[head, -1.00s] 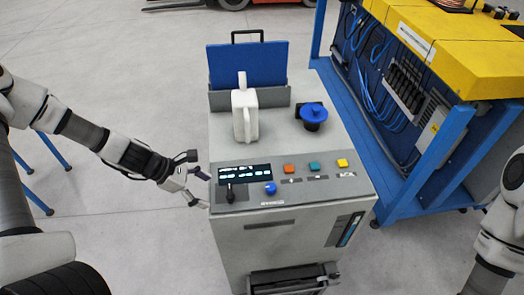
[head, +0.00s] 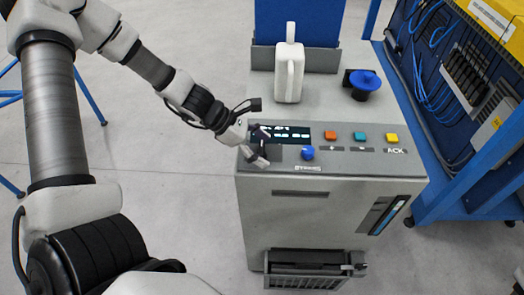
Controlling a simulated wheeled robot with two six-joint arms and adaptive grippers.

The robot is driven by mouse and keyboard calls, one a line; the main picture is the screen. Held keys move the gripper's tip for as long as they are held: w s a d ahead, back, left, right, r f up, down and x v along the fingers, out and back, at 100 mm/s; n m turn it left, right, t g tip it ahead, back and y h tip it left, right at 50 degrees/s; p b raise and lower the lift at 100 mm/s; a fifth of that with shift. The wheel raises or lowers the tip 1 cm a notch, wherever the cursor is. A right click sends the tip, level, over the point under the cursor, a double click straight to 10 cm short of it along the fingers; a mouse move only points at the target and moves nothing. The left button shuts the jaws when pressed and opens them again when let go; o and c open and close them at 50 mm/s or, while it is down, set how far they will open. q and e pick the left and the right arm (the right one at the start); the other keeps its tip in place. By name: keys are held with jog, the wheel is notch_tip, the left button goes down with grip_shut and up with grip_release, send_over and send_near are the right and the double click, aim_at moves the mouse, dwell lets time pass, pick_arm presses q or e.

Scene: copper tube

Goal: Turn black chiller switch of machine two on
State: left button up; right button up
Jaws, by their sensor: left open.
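The grey machine (head: 330,215) stands in front of me with a sloped control panel (head: 372,166) on its top front edge. The black chiller switch sits at the panel's left end, below the lit display (head: 289,132); my gripper hides most or all of it. My left gripper (head: 264,148) is open, with its fingers over the panel's left end, at the switch's place. I cannot tell whether the fingers touch the switch. My right gripper is out of the picture.
A blue knob (head: 308,153) sits just right of my gripper. Orange (head: 330,136), teal (head: 359,136) and yellow (head: 391,138) buttons lie further right. A white jug-like object (head: 289,72) and a blue-topped knob (head: 366,82) stand on the machine. A blue-framed bench (head: 449,175) is at right.

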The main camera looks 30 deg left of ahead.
pick_arm(q)
jog(key=shift+a, duration=0.1)
jog(key=shift+c, duration=1)
jog(key=c, duration=1)
jog(key=shift+o, duration=0.2)
